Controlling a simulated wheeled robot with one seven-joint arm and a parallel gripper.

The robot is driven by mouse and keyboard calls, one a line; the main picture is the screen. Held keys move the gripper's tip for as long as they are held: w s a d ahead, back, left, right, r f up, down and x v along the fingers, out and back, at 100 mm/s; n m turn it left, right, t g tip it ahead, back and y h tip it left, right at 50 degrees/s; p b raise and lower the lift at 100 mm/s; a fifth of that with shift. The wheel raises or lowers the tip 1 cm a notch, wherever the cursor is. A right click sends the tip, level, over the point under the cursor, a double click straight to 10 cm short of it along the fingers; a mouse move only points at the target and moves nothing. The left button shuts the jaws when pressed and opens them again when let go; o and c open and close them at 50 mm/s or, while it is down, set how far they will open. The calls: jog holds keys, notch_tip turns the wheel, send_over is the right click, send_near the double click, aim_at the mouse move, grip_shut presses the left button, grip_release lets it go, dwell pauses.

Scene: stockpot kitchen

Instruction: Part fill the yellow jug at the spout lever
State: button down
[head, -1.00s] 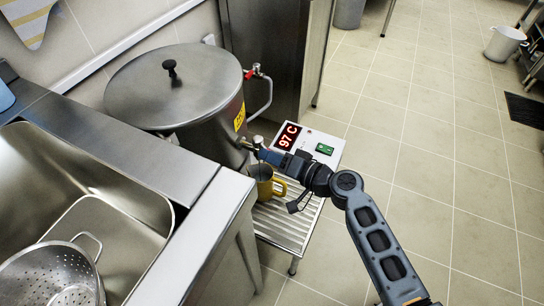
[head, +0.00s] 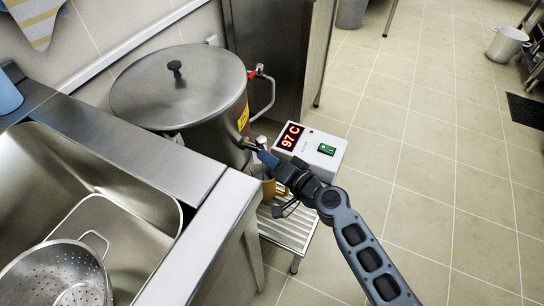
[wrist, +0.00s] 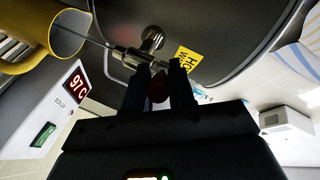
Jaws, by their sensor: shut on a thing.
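The yellow jug (head: 268,188) stands on the slatted stand under the pot's spout, mostly hidden behind my gripper in the head view. In the wrist view its rim and handle (wrist: 48,38) show at the upper left. A thin pale stream (wrist: 98,42) runs between the metal spout (wrist: 140,50) and the jug's mouth. My gripper (head: 263,156) is at the spout, and in the wrist view (wrist: 159,80) its fingers are shut on the red spout lever (wrist: 158,90). The level inside the jug cannot be seen.
The large lidded steel pot (head: 180,85) has a second red-handled tap (head: 258,70) at its far side. A control box (head: 312,150) reading 97 C stands right of the jug. The sink (head: 85,185) with a colander (head: 55,275) is at left.

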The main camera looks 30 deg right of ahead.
jog(key=shift+w+a+m+h+p, duration=0.1)
jog(key=shift+a+m+h+p, duration=0.4)
jog(key=shift+m+h+p, duration=0.55)
jog(key=shift+a+h+p, duration=0.15)
jog(key=shift+h+p, duration=0.2)
jog(key=shift+h, duration=0.1)
jog(key=shift+w+m+h+p, duration=0.1)
jog(key=shift+m+h+p, duration=0.25)
jog(key=shift+p, duration=0.1)
jog(key=shift+w+a+r+m+h+p, duration=0.15)
jog(key=shift+a+m+h+p, duration=0.25)
jog(key=shift+p, duration=0.55)
jog(key=h+p, duration=0.1)
jog(key=m+h+p, duration=0.1)
jog(key=p, duration=0.1)
jog(key=shift+w+a, duration=0.1)
jog(key=shift+a, duration=0.15)
jog(key=shift+w+a+f+m+h+p, duration=0.1)
jog(key=shift+f+m+h+p, duration=0.1)
jog(key=shift+m+h+p, duration=0.2)
